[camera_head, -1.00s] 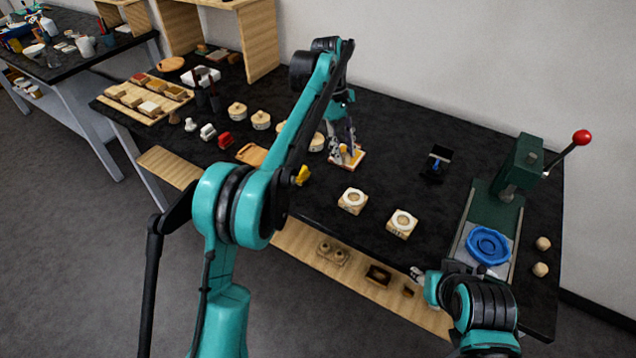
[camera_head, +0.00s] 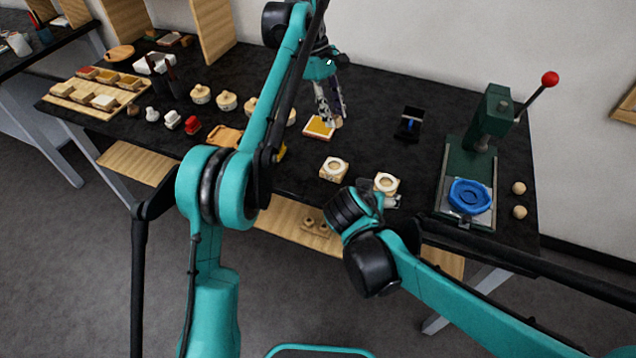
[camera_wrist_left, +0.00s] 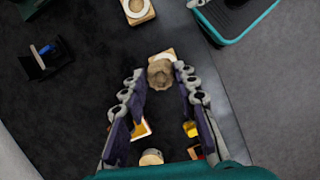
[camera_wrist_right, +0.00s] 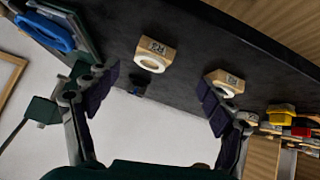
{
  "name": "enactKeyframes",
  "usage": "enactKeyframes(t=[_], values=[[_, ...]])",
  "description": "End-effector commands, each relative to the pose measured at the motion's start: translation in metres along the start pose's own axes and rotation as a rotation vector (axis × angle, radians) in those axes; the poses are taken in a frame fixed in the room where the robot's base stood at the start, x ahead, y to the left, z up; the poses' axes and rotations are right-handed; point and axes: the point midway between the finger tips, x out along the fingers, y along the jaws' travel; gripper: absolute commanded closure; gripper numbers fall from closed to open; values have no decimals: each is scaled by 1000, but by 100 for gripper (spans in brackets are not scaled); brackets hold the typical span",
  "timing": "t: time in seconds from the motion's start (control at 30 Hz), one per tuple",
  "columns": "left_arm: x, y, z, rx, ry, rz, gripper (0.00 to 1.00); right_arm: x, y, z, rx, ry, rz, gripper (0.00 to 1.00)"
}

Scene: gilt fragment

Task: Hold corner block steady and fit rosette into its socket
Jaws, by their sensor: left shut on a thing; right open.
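My left gripper (camera_head: 337,122) is shut on a small tan rosette (camera_wrist_left: 160,73), held above the table near the square gold-topped pad (camera_head: 319,128). Two pale corner blocks with white rings around their sockets stand at the table's front: the left block (camera_head: 334,169) and the right block (camera_head: 386,184). Both also show in the right wrist view, the right block (camera_wrist_right: 154,55) and the left block (camera_wrist_right: 224,82). My right gripper (camera_wrist_right: 160,90) is open and empty, with both blocks beyond its fingers. In the head view its fingers are mostly hidden behind my right arm, close to the right block.
A green press (camera_head: 484,130) with a red-knobbed lever and a blue dish (camera_head: 469,196) stands at the right. A small black stand (camera_head: 410,123) is behind the blocks. Round wooden pieces, stamps and a tray (camera_head: 93,92) fill the left. The table between pad and press is mostly clear.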

Motion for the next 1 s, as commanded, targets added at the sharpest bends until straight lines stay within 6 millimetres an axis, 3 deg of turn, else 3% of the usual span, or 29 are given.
enactKeyframes(t=[0.03, 0.2, 0.4, 0.67, 1.0], values=[[0, 0, 0, 0, 0, 0, 95, 4, -20, -4, 9, 36, 8, 19], [0, 0, 0, 0, 0, 0, 95, 10, -76, -11, 79, 174, 30, 19], [0, 0, 0, 0, 0, 0, 95, 8, -125, -9, 156, 310, 19, 19], [0, 0, 0, 0, 0, 0, 95, 9, -145, -7, 200, 373, 5, 19], [0, 0, 0, 0, 0, 0, 95, 63, -141, -28, 202, 374, 9, 19]])
